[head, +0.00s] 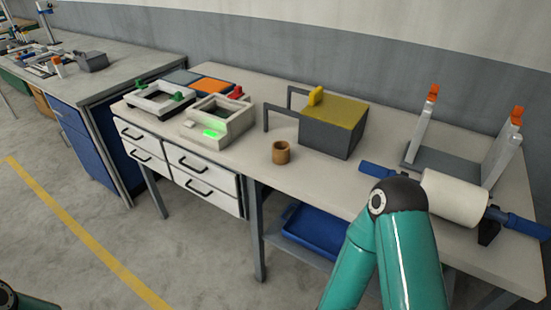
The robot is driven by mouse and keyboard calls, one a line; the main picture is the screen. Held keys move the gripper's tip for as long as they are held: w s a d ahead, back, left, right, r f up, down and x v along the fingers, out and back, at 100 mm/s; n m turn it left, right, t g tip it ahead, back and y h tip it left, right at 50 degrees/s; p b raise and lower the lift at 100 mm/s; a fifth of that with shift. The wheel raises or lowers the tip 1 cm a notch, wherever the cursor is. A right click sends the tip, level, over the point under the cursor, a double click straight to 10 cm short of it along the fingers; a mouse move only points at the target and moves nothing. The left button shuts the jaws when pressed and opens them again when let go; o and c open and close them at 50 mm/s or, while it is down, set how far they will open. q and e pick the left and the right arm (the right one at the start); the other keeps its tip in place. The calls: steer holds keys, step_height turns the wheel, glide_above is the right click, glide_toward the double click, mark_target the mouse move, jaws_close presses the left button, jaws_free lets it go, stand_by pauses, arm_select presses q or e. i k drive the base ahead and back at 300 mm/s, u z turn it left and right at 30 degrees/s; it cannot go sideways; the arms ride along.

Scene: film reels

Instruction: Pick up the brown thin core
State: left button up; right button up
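The brown core (281,153) is a small, short, hollow cylinder. It stands upright on the pale workbench (245,168) near its front edge, left of and in front of a grey box. Nothing touches it. My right arm's teal links rise from the bottom of the head view, right of the core and apart from it. Neither of my grippers shows. Only a small bit of what looks like my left arm is in the bottom left corner.
A grey box with an olive top (335,118) has a dark bracket on its left. A light grey device (222,122) with a green display stands further left. A white roll (455,197) with blue ends lies right, before a stand with orange-tipped posts (423,125). A blue bin (312,230) sits below.

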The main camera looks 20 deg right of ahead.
mark_target(281, 153)
steer(key=z, duration=0.1)
steer(key=i, duration=0.9)
steer(key=u, duration=0.05)
